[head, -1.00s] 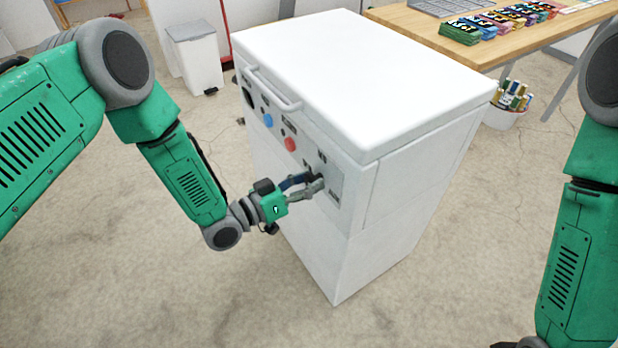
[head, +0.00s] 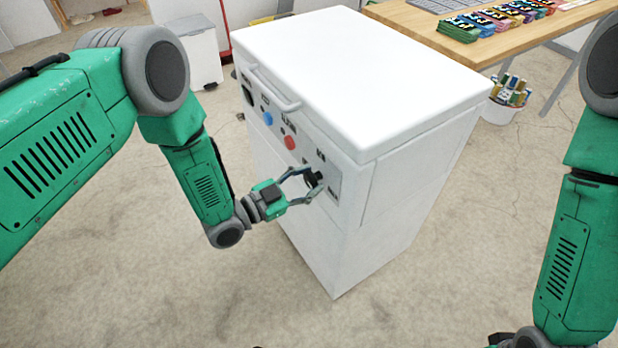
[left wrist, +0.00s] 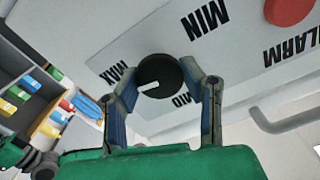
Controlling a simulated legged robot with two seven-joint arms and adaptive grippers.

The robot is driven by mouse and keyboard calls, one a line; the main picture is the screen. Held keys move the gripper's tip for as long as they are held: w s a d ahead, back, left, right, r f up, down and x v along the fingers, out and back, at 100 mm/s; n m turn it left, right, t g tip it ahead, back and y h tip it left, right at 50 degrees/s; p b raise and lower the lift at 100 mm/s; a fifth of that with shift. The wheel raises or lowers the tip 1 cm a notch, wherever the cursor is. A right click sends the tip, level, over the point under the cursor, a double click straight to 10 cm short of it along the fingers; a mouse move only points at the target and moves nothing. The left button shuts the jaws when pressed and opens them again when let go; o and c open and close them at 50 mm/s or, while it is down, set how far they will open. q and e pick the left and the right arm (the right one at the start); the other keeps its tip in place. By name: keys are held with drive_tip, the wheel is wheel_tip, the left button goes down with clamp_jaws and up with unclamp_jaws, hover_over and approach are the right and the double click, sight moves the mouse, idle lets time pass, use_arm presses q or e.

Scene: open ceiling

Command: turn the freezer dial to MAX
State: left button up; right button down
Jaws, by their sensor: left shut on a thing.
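The white chest freezer (head: 350,75) stands in the middle of the head view. Its black round dial (left wrist: 160,74) is on the front panel and also shows in the head view (head: 313,178). My left gripper (left wrist: 166,80) has its two fingers on either side of the dial, shut on it. In the left wrist view the dial's white pointer line is aimed at the lower left, between the MAX label (left wrist: 118,75) and the MID label (left wrist: 180,100), closer to MAX. The MIN label (left wrist: 206,20) is above the dial.
A red button (head: 290,143), a blue button (head: 267,119) and a lid handle (head: 273,90) are on the freezer's front. A wooden table (head: 440,31) with colored packs stands behind it, above a bucket (head: 505,108).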

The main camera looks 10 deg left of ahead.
use_arm(q)
drive_tip(key=shift+s+f, duration=0.15)
drive_tip(key=shift+f, duration=0.2)
drive_tip(key=o, duration=1.2)
drive_tip(key=shift+c, duration=0.2)
drive_tip(key=shift+r, duration=0.15)
drive_tip(key=shift+a, duration=0.1)
drive_tip(key=v, duration=1.1)
drive_tip(key=shift+s+a, duration=0.25)
drive_tip(key=shift+a, duration=0.05)
drive_tip(key=shift+y, duration=0.3)
